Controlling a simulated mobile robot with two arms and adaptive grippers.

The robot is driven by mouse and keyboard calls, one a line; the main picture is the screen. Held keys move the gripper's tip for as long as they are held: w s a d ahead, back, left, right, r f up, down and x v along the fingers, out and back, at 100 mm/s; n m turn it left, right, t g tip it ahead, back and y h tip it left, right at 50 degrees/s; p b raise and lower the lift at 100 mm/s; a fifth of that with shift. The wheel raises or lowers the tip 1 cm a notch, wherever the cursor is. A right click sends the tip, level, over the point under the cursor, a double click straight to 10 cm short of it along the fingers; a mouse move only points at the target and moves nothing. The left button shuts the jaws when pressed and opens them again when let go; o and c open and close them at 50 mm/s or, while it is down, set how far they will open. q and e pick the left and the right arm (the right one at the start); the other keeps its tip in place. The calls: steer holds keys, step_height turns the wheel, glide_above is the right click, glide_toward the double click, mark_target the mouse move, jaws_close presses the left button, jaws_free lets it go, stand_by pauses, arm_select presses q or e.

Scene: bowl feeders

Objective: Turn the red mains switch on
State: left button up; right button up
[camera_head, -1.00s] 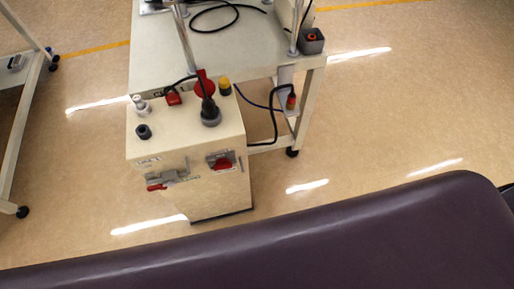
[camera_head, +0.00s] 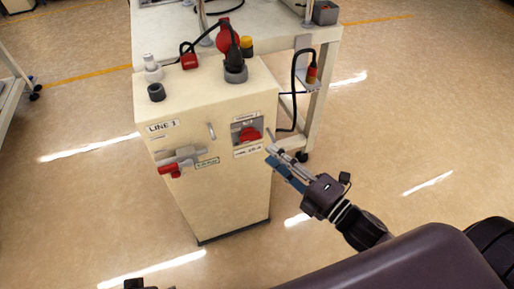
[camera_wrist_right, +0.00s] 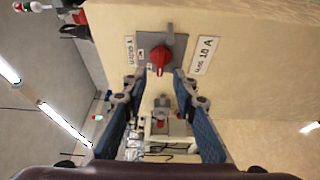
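The red mains switch (camera_head: 249,134) is a red rotary knob on a grey plate on the front of the cream cabinet (camera_head: 222,190), at its upper right. Its red handle appears to lie roughly crosswise. In the right wrist view the red knob (camera_wrist_right: 160,57) shows beyond the fingers, between two labels. My right gripper (camera_head: 277,160) is to the right of and slightly below the switch, with a visible gap. Its two blue-padded fingers (camera_wrist_right: 157,88) are apart with nothing between them. Only a dark sliver at the bottom edge may be my left gripper (camera_head: 140,285).
A grey lever with a red end (camera_head: 170,169) is on the cabinet's left front. A table (camera_head: 290,40) with cables is behind. Floor to the right is free.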

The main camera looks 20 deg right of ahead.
mark_target(253, 140)
steer(key=x, duration=0.6)
steer(key=shift+w+a, duration=0.1)
steer(key=shift+w, duration=0.15)
arm_select(q)
step_height(253, 140, up, 2)
arm_select(e)
steer(key=shift+w+a, duration=0.1)
steer(key=shift+w, duration=0.2)
arm_select(q)
steer(key=shift+a, duration=0.1)
steer(key=shift+s, duration=0.1)
arm_select(e)
steer(key=shift+f, duration=0.1)
jaws_close()
